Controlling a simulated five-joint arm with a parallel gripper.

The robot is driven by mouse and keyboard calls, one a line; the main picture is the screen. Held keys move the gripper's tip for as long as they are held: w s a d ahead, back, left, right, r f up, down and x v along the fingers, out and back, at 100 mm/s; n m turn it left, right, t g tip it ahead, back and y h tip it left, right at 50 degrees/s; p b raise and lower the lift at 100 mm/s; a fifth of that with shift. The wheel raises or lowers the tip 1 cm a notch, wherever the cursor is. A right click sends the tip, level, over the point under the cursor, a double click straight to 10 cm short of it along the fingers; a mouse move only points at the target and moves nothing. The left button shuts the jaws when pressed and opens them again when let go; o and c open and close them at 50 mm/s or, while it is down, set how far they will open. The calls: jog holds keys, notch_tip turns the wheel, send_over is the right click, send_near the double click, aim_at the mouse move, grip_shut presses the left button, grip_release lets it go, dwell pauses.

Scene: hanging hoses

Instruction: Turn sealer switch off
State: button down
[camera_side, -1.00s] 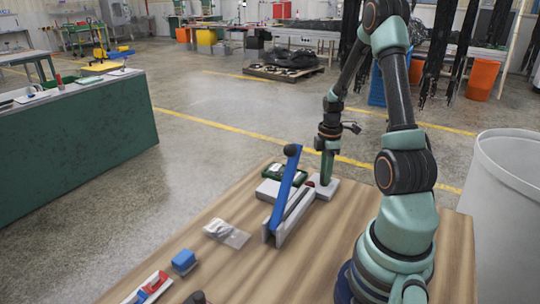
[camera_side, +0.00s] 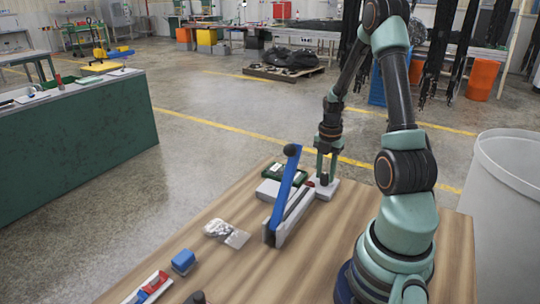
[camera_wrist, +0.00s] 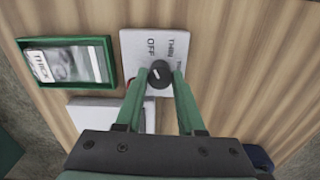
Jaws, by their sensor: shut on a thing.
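The sealer switch is a dark round knob (camera_wrist: 160,74) on a pale plate (camera_wrist: 136,43) printed OFF and THIN, with a third label partly hidden. A short white mark shows on the knob; which label it points to I cannot tell. My gripper (camera_wrist: 161,78) points down with its two green fingers on either side of the knob, shut on it. In the side view my gripper (camera_side: 326,180) is at the plate (camera_side: 328,191) by the far end of the sealer. The sealer has a raised blue lever (camera_side: 285,188) over a grey body (camera_side: 290,221).
A green-framed card (camera_wrist: 67,63) lies left of the plate, also showing in the side view (camera_side: 285,172). A silver pouch (camera_side: 220,230), a blue block (camera_side: 183,261) and a red-and-white item (camera_side: 150,287) lie nearer on the wooden table. A white bin (camera_side: 505,220) stands at right.

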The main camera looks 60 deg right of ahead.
aim_at(325, 175)
jog(key=shift+n, duration=0.5)
jog(key=c, duration=0.5)
grip_release()
jog(key=shift+r, duration=0.1)
notch_tip(325, 175, up, 12)
dwell(0.3)
